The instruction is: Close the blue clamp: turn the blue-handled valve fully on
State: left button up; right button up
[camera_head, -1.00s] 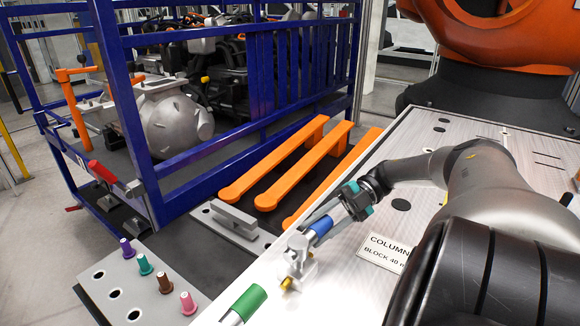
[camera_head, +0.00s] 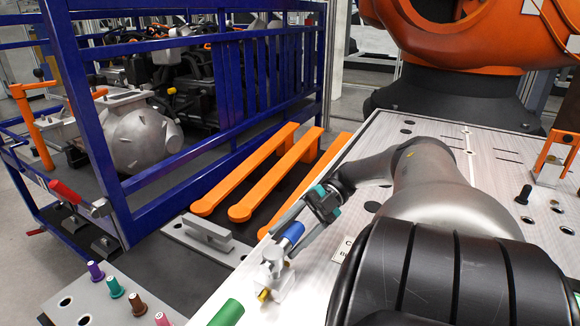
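The blue-handled valve (camera_head: 290,233) stands on the near left edge of the metal table. Its blue grip points up and to the right from a light grey body (camera_head: 271,277) with a small yellow part at the bottom. My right gripper (camera_head: 285,240) reaches down to it from the upper right. Its two grey fingers are spread, one on each side of the blue grip. I cannot tell whether they touch it. A green handle (camera_head: 228,313) lies nearer to me, cut off by the bottom edge. My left gripper is not in view.
The metal table (camera_head: 400,136) has an orange bracket (camera_head: 552,160) and black knobs at right. Orange bars (camera_head: 245,178) and a blue cage (camera_head: 170,180) stand to the left. Coloured pegs (camera_head: 115,287) stand in a grey plate at lower left. My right arm covers the table's near part.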

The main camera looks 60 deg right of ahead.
jog(key=shift+o, duration=0.2)
jog(key=shift+r, duration=0.15)
jog(key=shift+r, duration=0.35)
notch_tip(320, 180, up, 12)
jog(key=p, duration=0.7)
notch_tip(320, 180, up, 7)
jog(key=p, duration=0.1)
send_over(290, 230)
